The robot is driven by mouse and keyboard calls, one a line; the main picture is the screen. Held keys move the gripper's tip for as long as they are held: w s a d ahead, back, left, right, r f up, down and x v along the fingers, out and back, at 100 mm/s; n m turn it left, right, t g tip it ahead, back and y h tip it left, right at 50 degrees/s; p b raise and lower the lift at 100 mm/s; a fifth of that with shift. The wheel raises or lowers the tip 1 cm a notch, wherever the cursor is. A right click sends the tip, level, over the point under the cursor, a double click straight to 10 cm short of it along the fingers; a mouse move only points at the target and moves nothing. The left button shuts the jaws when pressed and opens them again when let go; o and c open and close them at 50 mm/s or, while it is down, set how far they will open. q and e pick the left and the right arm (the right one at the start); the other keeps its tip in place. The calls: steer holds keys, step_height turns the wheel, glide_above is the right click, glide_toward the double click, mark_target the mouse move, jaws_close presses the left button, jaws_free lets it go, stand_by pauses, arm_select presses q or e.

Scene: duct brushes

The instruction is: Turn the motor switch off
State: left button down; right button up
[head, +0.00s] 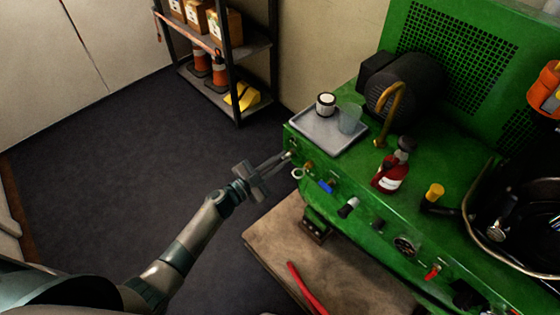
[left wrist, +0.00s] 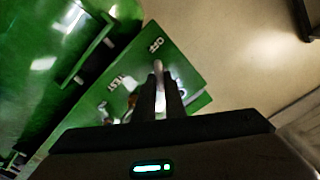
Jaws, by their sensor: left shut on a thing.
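The green machine (head: 455,235) stands at the right of the head view, with a row of switches and knobs along its front panel. My left gripper (head: 288,157) is at the left end of this panel. In the left wrist view, my left gripper (left wrist: 161,100) is shut on a slim metallic switch lever (left wrist: 158,68). The lever sticks up between the fingertips, beside white lettering on a green plate (left wrist: 180,75). The fingers hide the lever's base, and I cannot tell which position it is in. My right gripper is not in view.
A red bottle (head: 391,178) stands near a black motor (head: 415,82). A shelf (head: 250,48) stands behind. The floor at left is free.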

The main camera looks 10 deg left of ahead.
arm_select(q)
steer(key=shift+s+d+f+m+b, duration=0.15)
steer(key=shift+m+b, duration=1.1)
steer(key=shift+m, duration=1.6)
steer(key=shift+f+m+b, duration=0.1)
steer(key=shift+m+b, duration=1.15)
steer(key=shift+m, duration=1.6)
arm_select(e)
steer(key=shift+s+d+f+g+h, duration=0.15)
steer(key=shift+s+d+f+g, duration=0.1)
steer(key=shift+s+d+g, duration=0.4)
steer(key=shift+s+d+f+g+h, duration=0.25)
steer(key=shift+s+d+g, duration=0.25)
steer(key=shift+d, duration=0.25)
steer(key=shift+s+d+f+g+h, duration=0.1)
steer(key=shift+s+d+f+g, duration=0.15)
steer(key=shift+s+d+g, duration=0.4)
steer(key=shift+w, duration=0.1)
arm_select(q)
steer(key=c, duration=1.8)
jaws_free()
